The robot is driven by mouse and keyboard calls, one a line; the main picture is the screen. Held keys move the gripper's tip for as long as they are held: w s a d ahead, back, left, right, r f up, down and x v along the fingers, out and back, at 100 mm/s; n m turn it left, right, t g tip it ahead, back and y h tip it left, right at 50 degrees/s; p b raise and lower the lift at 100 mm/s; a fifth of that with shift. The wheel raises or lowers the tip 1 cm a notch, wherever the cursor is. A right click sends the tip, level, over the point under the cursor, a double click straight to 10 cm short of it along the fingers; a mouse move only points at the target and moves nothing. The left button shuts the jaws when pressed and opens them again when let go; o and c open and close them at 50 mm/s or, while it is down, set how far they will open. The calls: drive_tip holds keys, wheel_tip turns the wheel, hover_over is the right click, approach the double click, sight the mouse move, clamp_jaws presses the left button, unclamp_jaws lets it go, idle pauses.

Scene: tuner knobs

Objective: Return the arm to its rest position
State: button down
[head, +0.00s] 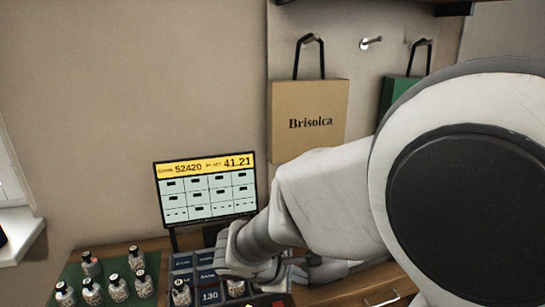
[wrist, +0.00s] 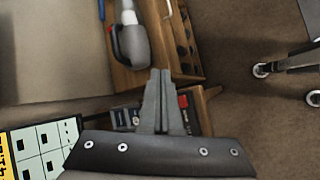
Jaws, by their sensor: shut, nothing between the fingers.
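My arm (head: 330,195) reaches in from the right in the head view, across the front of the wall, down to the counter. Its far end is low, over the dark keypad (head: 208,281); the fingertips are hard to make out there. In the wrist view my gripper (wrist: 160,72) is shut, its two grey fingers together with nothing between them. The keypad (wrist: 125,118) shows partly behind the fingers, and I cannot tell whether they touch it.
A lit screen (head: 207,190) stands behind the keypad. Several small bottles stand on a green mat (head: 110,264) at left. A tan paper bag (head: 309,118) and a green bag (head: 394,92) hang on the wall. Chair legs (wrist: 285,68) stand on the floor.

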drive_tip(key=s+d+r+m+y, duration=0.35)
drive_tip(key=s+r+m, duration=0.25)
drive_tip(key=s+m, duration=0.2)
drive_tip(key=s+d+r+m+y, duration=0.2)
drive_tip(key=s+d+r+m, duration=0.35)
drive_tip(key=s+m, duration=0.25)
wheel_tip(320, 180, up, 15)
drive_tip(key=p, duration=1.4)
drive_tip(key=shift+a+f+p, duration=0.15)
drive_tip(key=shift+a+p, duration=0.2)
drive_tip(key=shift+p, duration=0.05)
